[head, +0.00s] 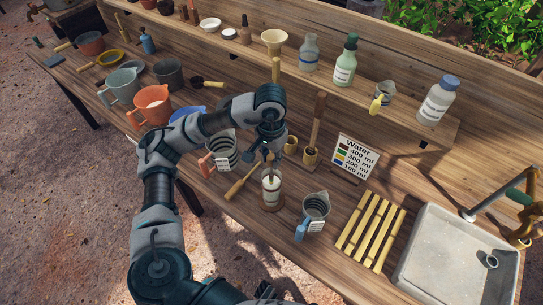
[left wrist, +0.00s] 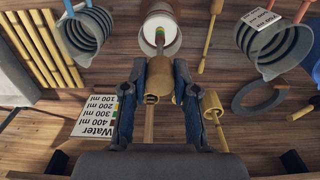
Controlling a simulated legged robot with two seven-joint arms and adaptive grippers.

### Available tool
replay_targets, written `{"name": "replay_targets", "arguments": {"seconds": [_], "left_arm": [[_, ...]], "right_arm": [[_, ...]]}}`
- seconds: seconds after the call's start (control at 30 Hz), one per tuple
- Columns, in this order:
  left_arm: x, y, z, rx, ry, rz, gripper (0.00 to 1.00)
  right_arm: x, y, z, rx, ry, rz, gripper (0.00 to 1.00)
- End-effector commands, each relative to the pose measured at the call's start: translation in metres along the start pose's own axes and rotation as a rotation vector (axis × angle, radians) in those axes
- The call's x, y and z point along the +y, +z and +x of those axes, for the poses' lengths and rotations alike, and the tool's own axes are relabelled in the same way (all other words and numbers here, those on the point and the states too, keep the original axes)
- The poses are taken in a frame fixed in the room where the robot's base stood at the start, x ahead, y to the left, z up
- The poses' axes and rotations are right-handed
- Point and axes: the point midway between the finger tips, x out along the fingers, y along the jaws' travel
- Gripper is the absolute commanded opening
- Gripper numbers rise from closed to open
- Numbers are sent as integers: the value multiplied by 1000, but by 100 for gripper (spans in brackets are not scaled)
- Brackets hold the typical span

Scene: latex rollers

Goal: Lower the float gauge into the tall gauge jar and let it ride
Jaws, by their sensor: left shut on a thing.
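The tall gauge jar (head: 271,192) stands upright on the bench, pale inside with a brownish base. In the left wrist view, its round mouth (left wrist: 176,14) shows milky liquid. My left gripper (head: 269,160) is above the jar, pointing down. In the left wrist view, my left gripper (left wrist: 160,72) is shut on the float gauge (left wrist: 159,82), a wooden piece with a thin colour-banded stem. The stem lines up with the jar mouth; I cannot tell how deep its end is. My right gripper is not clearly in view.
Graduated jugs (head: 316,206) stand right of and behind the jar. A wooden-handled tool (head: 242,180) lies to its left. The "Water" card (head: 356,156) stands behind right. A slatted rack (head: 371,232) and sink (head: 455,265) are farther right.

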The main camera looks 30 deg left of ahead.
Motion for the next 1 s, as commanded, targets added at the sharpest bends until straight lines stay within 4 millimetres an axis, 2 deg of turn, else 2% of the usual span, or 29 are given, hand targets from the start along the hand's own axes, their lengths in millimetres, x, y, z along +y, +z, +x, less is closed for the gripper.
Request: {"name": "replay_targets", "arguments": {"seconds": [0.1, 0.3, 0.47, 0.5, 0.6, 1.0], "left_arm": [[0, 0, -1, 1, 0, 0, 9], [0, 0, 2, 0, -1, 0, 9], [0, 0, 2, 0, -1, 0, 9], [0, 0, 2, 0, -1, 0, 31], [0, 0, 2, 0, -1, 0, 56], [0, 0, -3, 1, -1, 0, 58]], "right_arm": [[-1, -5, -2, 9, -1, 1, 40], [-1, -2, 1, -3, -2, 2, 40], [-1, -13, -6, 13, -2, 3, 40], [-1, -13, -6, 14, -2, 3, 40], [-1, -12, -6, 13, -1, 3, 40], [-3, -6, -5, 7, -4, 3, 40]]}}
